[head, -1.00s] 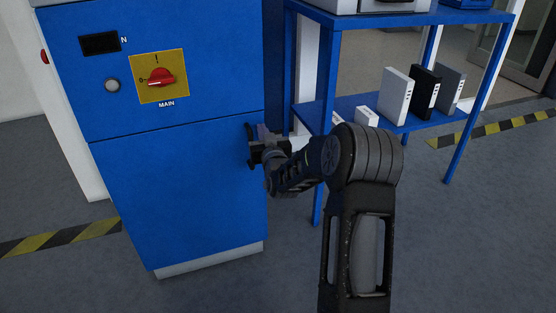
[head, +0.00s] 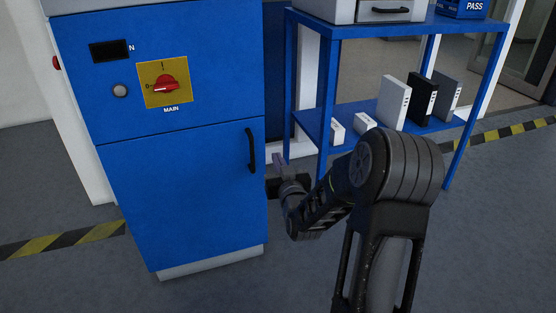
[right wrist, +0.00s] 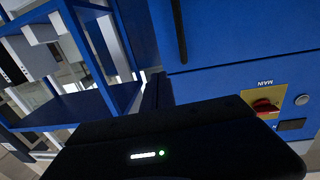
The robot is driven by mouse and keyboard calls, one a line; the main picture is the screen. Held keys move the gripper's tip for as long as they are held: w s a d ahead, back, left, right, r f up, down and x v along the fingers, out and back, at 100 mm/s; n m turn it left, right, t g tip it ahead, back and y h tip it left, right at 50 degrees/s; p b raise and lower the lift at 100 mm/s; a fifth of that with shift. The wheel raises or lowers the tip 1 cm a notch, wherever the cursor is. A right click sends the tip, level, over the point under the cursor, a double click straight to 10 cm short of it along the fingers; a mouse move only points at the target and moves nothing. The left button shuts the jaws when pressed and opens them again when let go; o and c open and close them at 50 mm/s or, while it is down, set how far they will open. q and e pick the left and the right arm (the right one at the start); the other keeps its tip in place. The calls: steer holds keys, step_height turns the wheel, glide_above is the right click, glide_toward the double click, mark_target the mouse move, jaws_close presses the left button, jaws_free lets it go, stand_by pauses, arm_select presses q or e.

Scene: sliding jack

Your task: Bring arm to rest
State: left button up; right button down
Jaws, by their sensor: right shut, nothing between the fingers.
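My right gripper (head: 277,172) is shut and empty. In the head view it stands just right of the blue cabinet (head: 180,200), below and to the right of the cabinet's black door handle (head: 251,150), apart from it. The cabinet's lower door looks closed. In the right wrist view the dark gripper body fills the lower middle, with the handle (right wrist: 180,32) above it. The red main switch (head: 165,84) sits on a yellow plate above the door. My left gripper is not in view.
A blue shelf (head: 335,25) stands behind my right arm, with several binders (head: 421,98) and small white boxes on its lower board. A grey drawer unit (head: 389,10) is on top. The floor (head: 290,280) in front of the cabinet looks clear.

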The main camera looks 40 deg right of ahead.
stand_by(0.6)
steer(key=s+a+f+g+y, duration=0.35)
steer(key=a+f, duration=0.55)
steer(key=f, duration=0.3)
steer(key=s+a+f+g+y, duration=0.2)
steer(key=a+f+g+y, duration=0.2)
steer(key=a+f, duration=0.65)
steer(key=s+a+f+n+g+y, duration=0.1)
steer(key=s+a+f+g+y, duration=0.15)
steer(key=s+a+f, duration=0.4)
steer(key=s+a+f+n+g+y, duration=0.1)
steer(key=s+a+f+g, duration=0.25)
steer(key=s+a, duration=0.5)
steer(key=s+a+f+n+g+y, duration=0.1)
steer(key=s+a+f+n+g, duration=0.1)
steer(key=s+a+f, duration=0.5)
steer(key=w+a+r+p, duration=0.1)
steer(key=a+r+p, duration=0.2)
steer(key=r+p, duration=2.4)
step_height(320, 180, up, 3)
steer(key=shift+r+y+p, duration=0.1)
steer(key=shift+y+p, duration=0.2)
steer(key=shift+p, duration=0.1)
steer(key=shift+t, duration=0.25)
